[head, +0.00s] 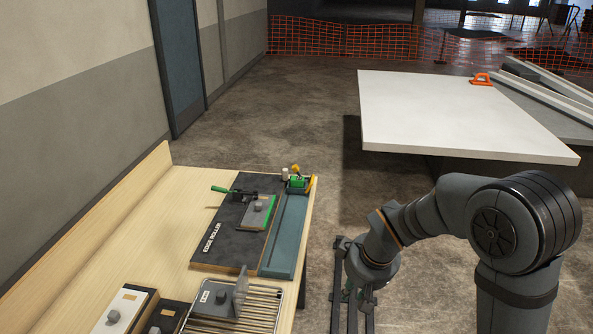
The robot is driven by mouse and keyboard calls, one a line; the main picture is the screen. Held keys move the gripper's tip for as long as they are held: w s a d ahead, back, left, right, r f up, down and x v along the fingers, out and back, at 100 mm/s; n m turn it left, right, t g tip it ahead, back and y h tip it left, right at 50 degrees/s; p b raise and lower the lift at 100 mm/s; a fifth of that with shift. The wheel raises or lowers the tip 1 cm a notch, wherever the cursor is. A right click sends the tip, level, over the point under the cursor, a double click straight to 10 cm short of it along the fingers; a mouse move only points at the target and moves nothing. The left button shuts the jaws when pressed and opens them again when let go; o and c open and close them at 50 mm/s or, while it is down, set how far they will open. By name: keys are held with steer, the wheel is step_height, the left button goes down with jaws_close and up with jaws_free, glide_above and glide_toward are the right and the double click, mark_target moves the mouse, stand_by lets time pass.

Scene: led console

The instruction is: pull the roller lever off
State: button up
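In the head view, a panel with a row of metal rollers (255,309) lies on the near part of the wooden bench. A grey upright lever-like piece (241,289) stands on it, beside a small grey block (221,297). A green-handled lever (222,189) sits on a dark board farther back. My gripper (354,294) hangs off the bench's right side, apart from the panel.
The dark console board (226,241) carries a grey and green block (258,212), with a teal strip (284,238) along its right. Small boxes (122,312) stand at the near left. A white table (450,115) stands beyond my arm. Bare floor lies between bench and table.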

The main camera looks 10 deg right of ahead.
steer(key=w+a+n, duration=0.1)
steer(key=w, duration=0.1)
steer(key=w+a+g, duration=0.1)
steer(key=w+a+f+n+g+h, duration=0.1)
steer(key=w, duration=0.1)
steer(key=shift+w+a+n, duration=0.25)
steer(key=shift+w+n, duration=0.05)
steer(key=shift+w, duration=0.05)
steer(key=c, duration=0.4)
steer(key=w+a, duration=0.1)
steer(key=w+a+n+g, duration=0.1)
steer(key=a+n+g, duration=0.1)
steer(key=a, duration=0.1)
steer(key=shift+w+f+h+b, duration=0.3)
steer(key=shift+w+h, duration=0.1)
jaws_close()
steer(key=shift+a+r+n+g, duration=0.1)
steer(key=shift+a+n+g, duration=0.2)
steer(key=shift+a+g, duration=0.25)
